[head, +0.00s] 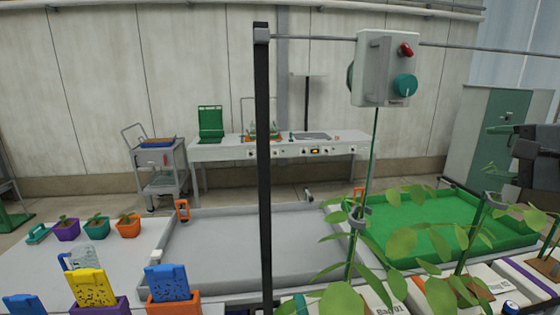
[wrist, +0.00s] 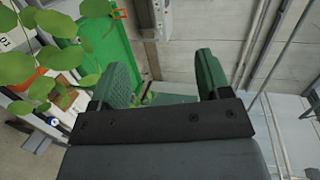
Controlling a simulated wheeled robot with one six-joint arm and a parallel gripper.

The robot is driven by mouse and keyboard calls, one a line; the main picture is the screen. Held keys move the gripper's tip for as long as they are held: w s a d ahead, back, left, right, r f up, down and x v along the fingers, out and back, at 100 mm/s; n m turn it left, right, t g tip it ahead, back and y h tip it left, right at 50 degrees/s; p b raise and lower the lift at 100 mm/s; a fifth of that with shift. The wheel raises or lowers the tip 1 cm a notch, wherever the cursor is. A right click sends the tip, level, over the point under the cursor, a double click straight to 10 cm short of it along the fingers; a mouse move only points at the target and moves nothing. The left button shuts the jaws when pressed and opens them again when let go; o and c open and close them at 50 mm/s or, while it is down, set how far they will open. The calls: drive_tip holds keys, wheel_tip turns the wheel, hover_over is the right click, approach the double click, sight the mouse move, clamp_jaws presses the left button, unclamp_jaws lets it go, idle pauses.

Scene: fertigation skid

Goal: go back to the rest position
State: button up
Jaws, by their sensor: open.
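My gripper (wrist: 163,78) shows in the wrist view with its two green fingers well apart. Nothing is held between them; a green plant shows beyond the gap. In the head view my gripper (head: 508,130) is at the right edge, raised above the plants, with a green finger pointing left. Its dark body is partly cut off by the frame edge, and the second finger is hard to make out there.
Tall leafy plants (head: 400,243) rise from grow bags at the front right, below my gripper. A black post (head: 263,170) carries a wire with a control box (head: 386,68). A green tray (head: 440,235) and grey tray (head: 240,250) lie behind. Potted seedlings (head: 97,227) stand left.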

drive_tip(key=a+f+n+g+h, duration=0.1)
drive_tip(key=a+f+n+g, duration=0.25)
drive_tip(key=f, duration=0.95)
drive_tip(key=a+f+n+g+h, duration=0.25)
drive_tip(key=a+f+g, duration=0.25)
drive_tip(key=f, duration=0.8)
drive_tip(key=s+a+f+n+g, duration=0.1)
drive_tip(key=s+a+f+n, duration=0.1)
drive_tip(key=a+f+n, duration=0.1)
drive_tip(key=s+a+f+n+p, duration=0.1)
drive_tip(key=s+a+f+n, duration=0.1)
drive_tip(key=a, duration=0.4)
drive_tip(key=s+a+f+n+g, duration=0.1)
drive_tip(key=s+a+f+n, duration=0.1)
drive_tip(key=a+f+n, duration=0.1)
drive_tip(key=shift+s+a+f+n+g, duration=0.35)
drive_tip(key=shift+a+n, duration=0.45)
drive_tip(key=shift+a, duration=0.45)
drive_tip(key=shift+c, duration=0.5)
